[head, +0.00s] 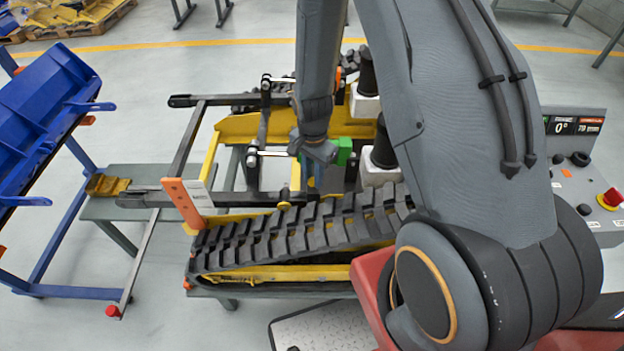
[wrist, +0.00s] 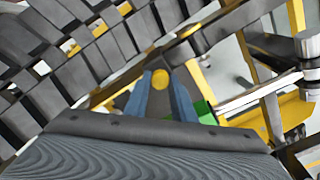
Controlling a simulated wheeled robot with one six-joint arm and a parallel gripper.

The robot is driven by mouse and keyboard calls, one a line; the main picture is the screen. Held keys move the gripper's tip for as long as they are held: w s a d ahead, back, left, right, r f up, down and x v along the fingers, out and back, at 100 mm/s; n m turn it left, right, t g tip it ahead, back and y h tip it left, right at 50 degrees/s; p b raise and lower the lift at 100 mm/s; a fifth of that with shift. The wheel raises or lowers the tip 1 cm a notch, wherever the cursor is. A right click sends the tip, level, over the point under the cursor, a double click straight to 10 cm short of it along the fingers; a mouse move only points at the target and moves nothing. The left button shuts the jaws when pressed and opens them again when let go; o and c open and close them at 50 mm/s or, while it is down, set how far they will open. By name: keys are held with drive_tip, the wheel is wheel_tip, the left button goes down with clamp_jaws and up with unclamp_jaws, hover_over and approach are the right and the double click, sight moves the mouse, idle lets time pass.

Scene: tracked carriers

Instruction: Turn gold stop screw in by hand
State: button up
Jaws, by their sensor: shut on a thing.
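The gold stop screw (wrist: 160,81) shows as a small round gold head in the wrist view. The two blue fingers of my gripper (wrist: 160,95) stand on either side of it, shut on it. A dark grey block lies just beyond the screw head, and the screw's shank is hidden. In the head view my gripper (head: 309,172) points down into the tracked carrier's frame, behind the near track. Its fingers are mostly hidden by the wrist there, and I cannot make out the screw between them.
The black rubber track (head: 300,232) runs along the near side. A green block (head: 344,152) sits close to my gripper, also in the wrist view (wrist: 204,112). Chrome rods and yellow frame beams (head: 245,127) crowd around. A blue bucket (head: 45,110) stands left; a control panel (head: 585,190) stands right.

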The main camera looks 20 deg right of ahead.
drive_tip(key=m, duration=0.3)
drive_tip(key=shift+m, duration=0.3)
drive_tip(key=m, duration=0.2)
drive_tip(key=shift+m, duration=0.3)
drive_tip(key=m, duration=0.6)
drive_tip(key=shift+m, duration=0.4)
drive_tip(key=m, duration=0.5)
drive_tip(key=shift+m, duration=0.3)
drive_tip(key=m, duration=0.4)
drive_tip(key=shift+m, duration=0.3)
